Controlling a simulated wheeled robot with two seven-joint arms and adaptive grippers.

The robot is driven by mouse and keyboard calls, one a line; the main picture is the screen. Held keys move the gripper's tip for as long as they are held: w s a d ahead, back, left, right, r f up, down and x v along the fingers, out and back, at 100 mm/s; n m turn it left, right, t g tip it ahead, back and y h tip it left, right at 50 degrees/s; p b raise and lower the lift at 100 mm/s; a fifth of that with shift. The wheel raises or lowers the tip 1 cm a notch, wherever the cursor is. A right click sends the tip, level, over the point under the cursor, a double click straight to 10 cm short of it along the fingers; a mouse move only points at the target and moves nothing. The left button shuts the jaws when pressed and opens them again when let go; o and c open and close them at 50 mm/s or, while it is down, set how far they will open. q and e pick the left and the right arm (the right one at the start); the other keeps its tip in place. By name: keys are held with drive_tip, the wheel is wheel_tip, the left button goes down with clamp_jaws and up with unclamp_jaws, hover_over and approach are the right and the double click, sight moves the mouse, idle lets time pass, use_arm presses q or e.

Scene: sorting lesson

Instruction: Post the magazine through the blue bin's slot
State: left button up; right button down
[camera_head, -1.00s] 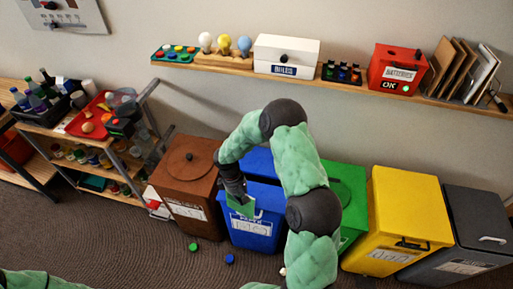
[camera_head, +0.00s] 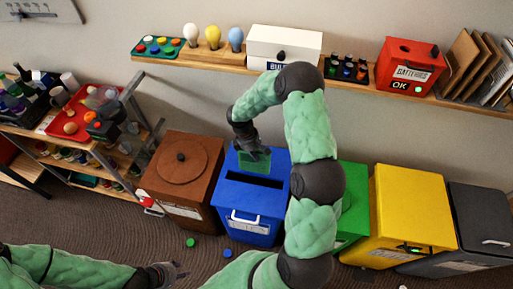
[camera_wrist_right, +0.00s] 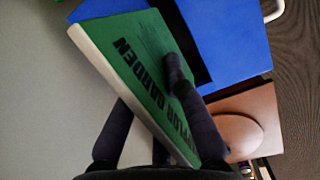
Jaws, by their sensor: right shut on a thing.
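The blue bin (camera_head: 240,208) stands on the floor between the brown and green bins, with a dark slot (camera_head: 255,181) across its lid and a white handle at the front. My right gripper (camera_head: 250,149) is shut on the green magazine (camera_head: 256,162), above the back of the lid, behind the slot in the picture. In the right wrist view, one finger (camera_wrist_right: 178,85) lies across the magazine's lettered cover (camera_wrist_right: 135,60); the slot (camera_wrist_right: 185,35) shows beside it, partly hidden. The magazine appears outside the slot. My left gripper (camera_head: 175,273) is low at left, empty; its finger opening is unclear.
A brown bin (camera_head: 165,182) stands left; green (camera_head: 352,195), yellow (camera_head: 405,215) and grey (camera_head: 478,220) bins stand right. A wall shelf (camera_head: 215,62) with boxes and bulbs runs behind. Two caps, green (camera_head: 190,242) and blue (camera_head: 227,253), lie on the floor.

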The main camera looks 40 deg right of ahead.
drive_tip(key=shift+s+a+f+b, duration=0.1)
drive_tip(key=shift+s+f+b, duration=0.05)
drive_tip(key=shift+f+b, duration=2.2)
drive_tip(key=shift+f+p, duration=0.45)
drive_tip(key=shift+f+b, duration=2.95)
drive_tip(key=shift+f, duration=0.95)
drive_tip(key=c, duration=1.2)
unclamp_jaws()
drive_tip(key=shift+r, duration=0.1)
drive_tip(key=shift+r+p, duration=2.85)
drive_tip(key=shift+r, duration=1.1)
